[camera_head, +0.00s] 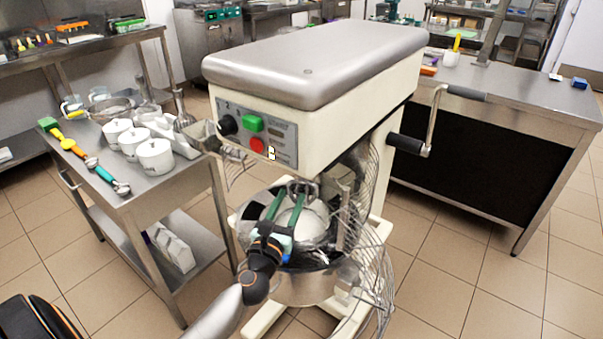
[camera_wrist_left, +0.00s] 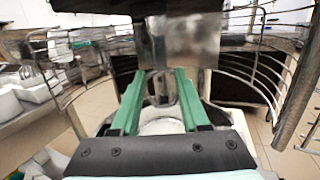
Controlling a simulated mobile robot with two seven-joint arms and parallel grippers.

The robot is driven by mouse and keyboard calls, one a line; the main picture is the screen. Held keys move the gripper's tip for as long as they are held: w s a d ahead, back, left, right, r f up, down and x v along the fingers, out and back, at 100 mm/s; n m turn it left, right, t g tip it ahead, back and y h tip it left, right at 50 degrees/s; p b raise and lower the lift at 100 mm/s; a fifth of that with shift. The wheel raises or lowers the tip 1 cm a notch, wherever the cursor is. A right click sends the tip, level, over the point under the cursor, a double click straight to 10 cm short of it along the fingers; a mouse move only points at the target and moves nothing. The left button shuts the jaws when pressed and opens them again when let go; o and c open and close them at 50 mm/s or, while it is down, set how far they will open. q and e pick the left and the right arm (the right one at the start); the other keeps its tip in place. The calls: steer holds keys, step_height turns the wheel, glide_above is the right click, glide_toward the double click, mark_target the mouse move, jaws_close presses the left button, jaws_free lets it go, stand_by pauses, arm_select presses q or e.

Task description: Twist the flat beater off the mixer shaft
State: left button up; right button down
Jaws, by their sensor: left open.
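The mixer (camera_head: 315,75) is a cream machine with a rounded grey top. Its steel bowl (camera_head: 315,288) sits below the head, with pale contents inside. My left gripper (camera_head: 290,198) reaches in from the front, over the bowl and under the head. Its two green fingers are open, one on each side of the metal shaft and beater top (camera_wrist_left: 160,85) in the left wrist view. Gaps seem to show between the metal and the fingers; I cannot tell if either touches. The flat beater's lower part is hidden by the gripper and bowl. My right gripper is not in view.
The wire guard (camera_head: 372,270) stands swung to the right of the bowl. A steel cart (camera_head: 155,190) with white lidded pots (camera_head: 154,157) and colored scoops (camera_head: 97,168) stands left. A steel counter (camera_head: 520,100) stands right. Tiled floor is free at the front right.

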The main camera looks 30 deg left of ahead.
arm_select(q)
steer(key=shift+x, duration=4.8)
jaws_close()
